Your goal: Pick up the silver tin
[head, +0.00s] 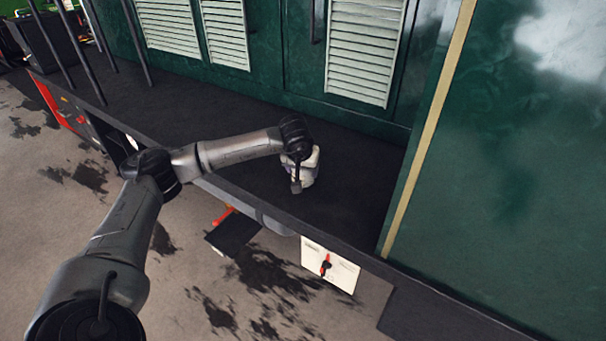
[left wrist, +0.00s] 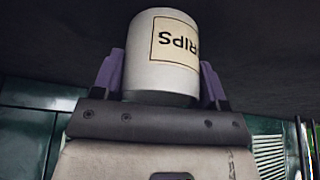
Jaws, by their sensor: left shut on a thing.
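The silver tin (left wrist: 158,78) is a pale cylinder with a cream label; upside-down letters reading "RIPS" show on it in the left wrist view. My left gripper (left wrist: 160,84) is shut on it, with one purple finger on each side of the tin. In the head view my left gripper (head: 300,180) is low over the dark ledge (head: 240,115), close to the green wall. There the gripper and wrist hide most or all of the tin. I cannot tell whether the tin touches the ledge. My right gripper is not in view.
A green wall with white louvred panels (head: 362,45) stands behind the ledge. A large green panel (head: 510,150) with a tan edge strip closes the right side. Dark upright poles (head: 78,50) stand at the far left. A white plate with a red lever (head: 328,265) hangs below the ledge.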

